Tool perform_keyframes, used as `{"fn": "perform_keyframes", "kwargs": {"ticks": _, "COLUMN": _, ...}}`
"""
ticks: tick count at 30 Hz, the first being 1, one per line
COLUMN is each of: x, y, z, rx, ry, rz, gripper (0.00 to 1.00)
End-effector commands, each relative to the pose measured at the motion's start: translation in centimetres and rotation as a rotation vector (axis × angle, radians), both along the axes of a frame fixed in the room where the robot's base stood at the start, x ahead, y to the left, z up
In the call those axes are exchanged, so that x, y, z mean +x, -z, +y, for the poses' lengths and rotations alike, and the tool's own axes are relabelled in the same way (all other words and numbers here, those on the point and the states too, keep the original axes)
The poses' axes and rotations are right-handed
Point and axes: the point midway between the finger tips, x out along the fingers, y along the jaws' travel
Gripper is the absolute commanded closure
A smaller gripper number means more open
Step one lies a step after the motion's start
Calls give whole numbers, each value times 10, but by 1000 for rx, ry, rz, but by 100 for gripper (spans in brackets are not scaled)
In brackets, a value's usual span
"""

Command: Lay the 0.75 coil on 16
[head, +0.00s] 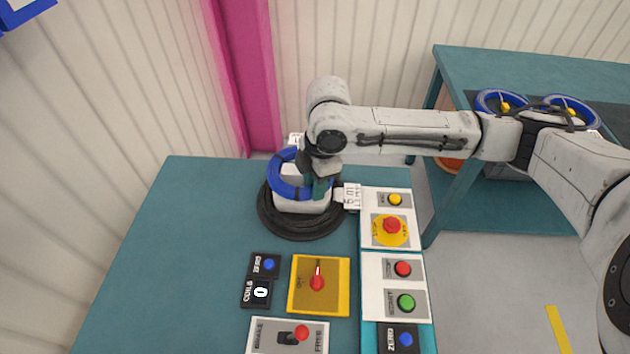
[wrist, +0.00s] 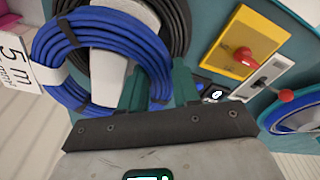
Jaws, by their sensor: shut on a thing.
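A blue coil (head: 275,182) is in my gripper (head: 320,186) above a black coil (head: 275,222) lying around a white hub (head: 300,206). In the wrist view the blue coil (wrist: 72,32) passes between my two green fingertips (wrist: 162,88), which are shut on its near side. A white tag (wrist: 17,68) reading "5 m" hangs at its left; the rest is too small to read. The black coil (wrist: 176,25) shows behind it. The blue coil looks tilted, partly around the hub's top; I cannot tell whether it touches. A white tag (head: 352,195) sticks out right of the black coil.
A control panel with a yellow switch plate (head: 333,300), red stop button (head: 391,225), green button (head: 407,302) and brake lever (head: 301,333) lies in front and right. The teal bench (head: 165,235) is clear at left. A second bench (head: 480,62) holds blue-rimmed items (head: 487,100).

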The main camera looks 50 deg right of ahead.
Motion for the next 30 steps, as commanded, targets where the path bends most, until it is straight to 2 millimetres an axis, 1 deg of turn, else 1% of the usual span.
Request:
{"fn": "perform_keyframes", "kwargs": {"ticks": 1, "x": 0, "y": 4, "z": 0, "rx": 0, "ry": 0, "rz": -1, "gripper": 100}}
{"fn": "perform_keyframes", "kwargs": {"ticks": 3, "x": 0, "y": 6, "z": 0, "rx": 0, "ry": 0, "rz": -1, "gripper": 100}}
{"fn": "perform_keyframes", "kwargs": {"ticks": 16, "x": 0, "y": 7, "z": 0, "rx": -2, "ry": 0, "rz": -1, "gripper": 100}}
{"fn": "perform_keyframes", "kwargs": {"ticks": 24, "x": 0, "y": 16, "z": -1, "rx": -1, "ry": 0, "rz": -2, "gripper": 100}}
{"fn": "perform_keyframes", "kwargs": {"ticks": 30, "x": 0, "y": 17, "z": -1, "rx": -2, "ry": -1, "rz": -1, "gripper": 100}}
